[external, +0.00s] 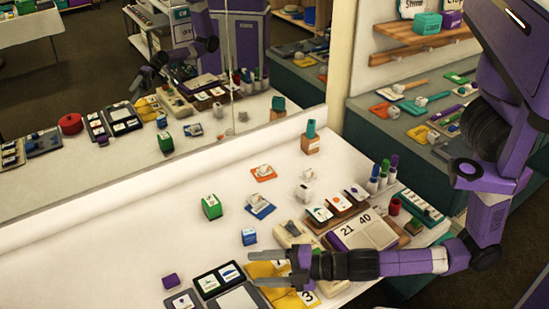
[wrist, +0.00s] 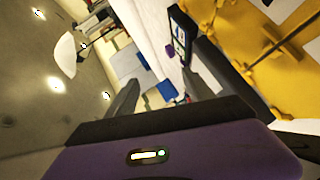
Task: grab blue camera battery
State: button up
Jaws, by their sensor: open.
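A small blue box with a pale label (external: 249,237), which looks like the blue camera battery, stands on the white table left of the middle in the external view. A blue block (wrist: 166,90) shows between the fingers in the wrist view; I cannot tell whether it is the same thing. My gripper (external: 268,267) is open and empty, reaching left above the front of the table. It is just in front of the blue box and apart from it. In the wrist view my gripper (wrist: 167,62) shows its two dark fingers spread, with a yellow thing beside the right one.
Yellow folders or cards (external: 268,271) lie under my gripper. A dark-framed tray (external: 220,280) and a purple cube (external: 170,281) are to the left, a green box (external: 211,207) behind. A flip-number board (external: 365,232) stands right. A mirror backs the table.

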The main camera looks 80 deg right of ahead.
jog(key=w+a+r+n+t+h, duration=0.1)
jog(key=w+a+r+n+h, duration=0.4)
jog(key=w+r, duration=0.75)
jog(key=n+g+h+p, duration=0.4)
jog(key=g+h, duration=0.3)
jog(key=g, duration=0.2)
send_near(246, 230)
jog(key=x, duration=0.4)
jog(key=shift+w+d+f, duration=0.1)
jog(key=shift+w+d, duration=0.05)
jog(key=shift+w, duration=0.2)
jog(key=shift+w+d+f, duration=0.15)
jog(key=shift+d+f, duration=0.55)
jog(key=shift+d, duration=0.3)
jog(key=shift+f+x, duration=0.2)
jog(key=shift+x, duration=1.25)
jog(key=shift+f+x, duration=0.25)
jog(key=shift+x, duration=1.2)
jog(key=shift+a, duration=0.1)
grip_shut()
